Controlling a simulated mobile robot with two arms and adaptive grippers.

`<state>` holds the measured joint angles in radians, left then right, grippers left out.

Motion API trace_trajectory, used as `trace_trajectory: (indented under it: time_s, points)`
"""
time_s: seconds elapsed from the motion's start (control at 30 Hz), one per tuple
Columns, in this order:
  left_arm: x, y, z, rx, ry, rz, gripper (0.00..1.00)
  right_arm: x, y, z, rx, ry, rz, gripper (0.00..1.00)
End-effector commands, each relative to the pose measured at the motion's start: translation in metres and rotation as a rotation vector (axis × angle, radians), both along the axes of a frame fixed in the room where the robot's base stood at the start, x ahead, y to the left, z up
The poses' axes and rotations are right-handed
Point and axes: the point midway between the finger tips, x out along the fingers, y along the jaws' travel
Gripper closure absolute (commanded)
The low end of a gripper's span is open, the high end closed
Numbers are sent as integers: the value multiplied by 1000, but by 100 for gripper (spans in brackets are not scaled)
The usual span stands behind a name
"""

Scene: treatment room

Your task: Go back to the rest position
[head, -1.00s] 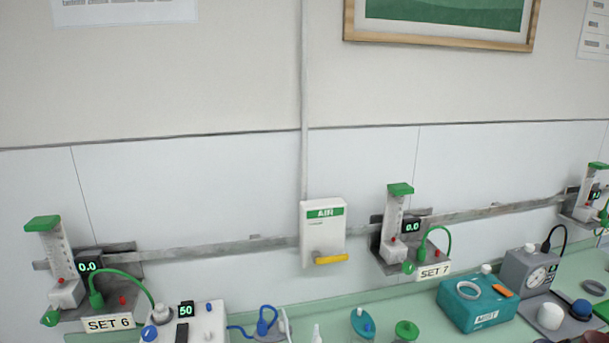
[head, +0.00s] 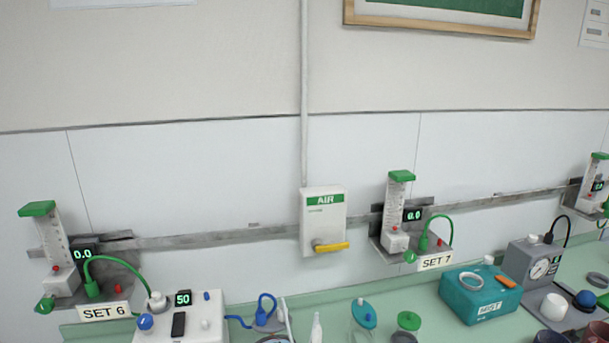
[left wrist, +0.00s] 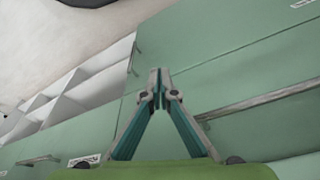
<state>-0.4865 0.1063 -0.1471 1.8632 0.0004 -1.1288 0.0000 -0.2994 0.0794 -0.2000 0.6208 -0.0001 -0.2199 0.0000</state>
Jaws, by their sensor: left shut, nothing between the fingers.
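My left gripper (left wrist: 160,88) shows in the left wrist view, its two fingers closed together with nothing between them. It is in front of green cabinet fronts (left wrist: 240,70) and touches nothing that I can see. Neither gripper shows in the head view. My right gripper is not in view.
In the head view a green counter (head: 340,298) runs along the wall. It holds a white box reading 50 (head: 205,325), a teal MIST box (head: 480,296) and a grey gauge unit (head: 535,262). A wall rail carries SET 6 (head: 60,265), SET 7 (head: 400,225) and the AIR box (head: 323,220).

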Motion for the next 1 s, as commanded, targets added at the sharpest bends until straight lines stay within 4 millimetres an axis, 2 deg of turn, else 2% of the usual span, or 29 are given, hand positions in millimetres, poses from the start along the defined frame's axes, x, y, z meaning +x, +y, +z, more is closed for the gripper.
trace_trajectory:
  time_s: [0.03, 0.1, 0.27, 0.4, 0.5, 0.6, 0.7, 0.8, 1.0]
  points:
    - [-7, 1, -35, 3, 17, -2, 100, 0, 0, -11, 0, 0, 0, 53]
    - [-16, 2, -72, 3, 30, -4, 100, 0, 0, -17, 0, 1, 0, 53]
    - [-45, 6, -150, 7, 59, -10, 100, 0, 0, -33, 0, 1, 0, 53]
    - [-80, 11, -211, 10, 85, -16, 100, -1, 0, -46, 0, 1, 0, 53]
    - [-109, 16, -249, 13, 103, -21, 100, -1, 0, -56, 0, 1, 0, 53]
    - [-139, 22, -280, 16, 120, -24, 100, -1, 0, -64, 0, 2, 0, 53]
    - [-165, 27, -302, 18, 133, -27, 100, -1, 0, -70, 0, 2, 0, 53]
    - [-184, 31, -314, 20, 140, -30, 100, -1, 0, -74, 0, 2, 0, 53]
    - [-198, 34, -322, 21, 145, -33, 100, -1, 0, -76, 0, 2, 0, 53]
